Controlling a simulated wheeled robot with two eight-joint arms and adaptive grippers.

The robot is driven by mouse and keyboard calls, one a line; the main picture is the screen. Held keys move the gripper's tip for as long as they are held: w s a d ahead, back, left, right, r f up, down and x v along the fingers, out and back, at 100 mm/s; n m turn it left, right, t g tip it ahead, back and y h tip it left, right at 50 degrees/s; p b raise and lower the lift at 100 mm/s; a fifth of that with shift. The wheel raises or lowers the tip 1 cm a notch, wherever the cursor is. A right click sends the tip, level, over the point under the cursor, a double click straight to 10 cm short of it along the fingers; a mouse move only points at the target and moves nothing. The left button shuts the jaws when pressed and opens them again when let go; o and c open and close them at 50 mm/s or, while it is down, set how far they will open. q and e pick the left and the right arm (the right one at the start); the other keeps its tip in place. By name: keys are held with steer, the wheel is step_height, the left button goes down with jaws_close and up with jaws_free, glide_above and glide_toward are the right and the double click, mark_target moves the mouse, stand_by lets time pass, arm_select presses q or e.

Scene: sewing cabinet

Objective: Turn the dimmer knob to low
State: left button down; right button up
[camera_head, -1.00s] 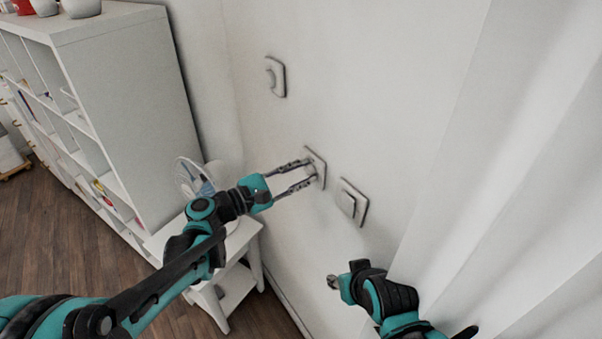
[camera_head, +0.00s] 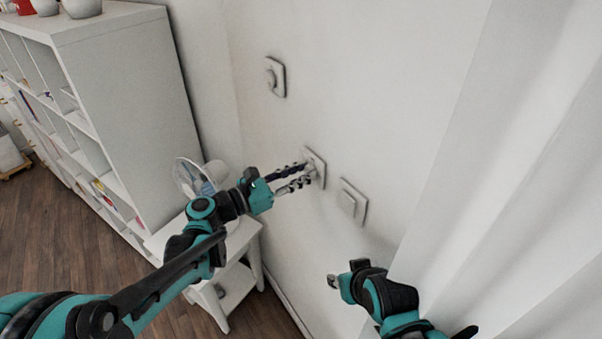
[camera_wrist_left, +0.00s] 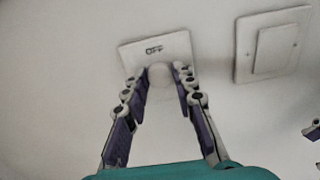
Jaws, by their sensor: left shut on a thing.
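The dimmer knob (camera_wrist_left: 160,76) is a pale round knob on a square white wall plate (camera_wrist_left: 182,43) marked "OFF". My left gripper (camera_wrist_left: 166,82) is shut on it, with one finger on each side of the knob. In the head view the same plate (camera_head: 319,170) is on the wall and my left gripper (camera_head: 306,174) reaches it from the left; the fingers mostly hide the knob there. My right gripper (camera_head: 333,281) is low near the wall, away from the plates; its fingers are too small to read.
A flat rocker switch (camera_head: 352,202) is on the wall just right of the dimmer plate. Another plate with a round control (camera_head: 275,76) is higher up. A white side table (camera_head: 238,290) with a fan (camera_head: 190,177) and a white shelf (camera_head: 130,110) stand left. A curtain hangs right.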

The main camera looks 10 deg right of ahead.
arm_select(q)
steer(key=shift+f, duration=0.1)
stand_by(0.4)
steer(key=c, duration=1.2)
jaws_free()
steer(key=v, duration=1.2)
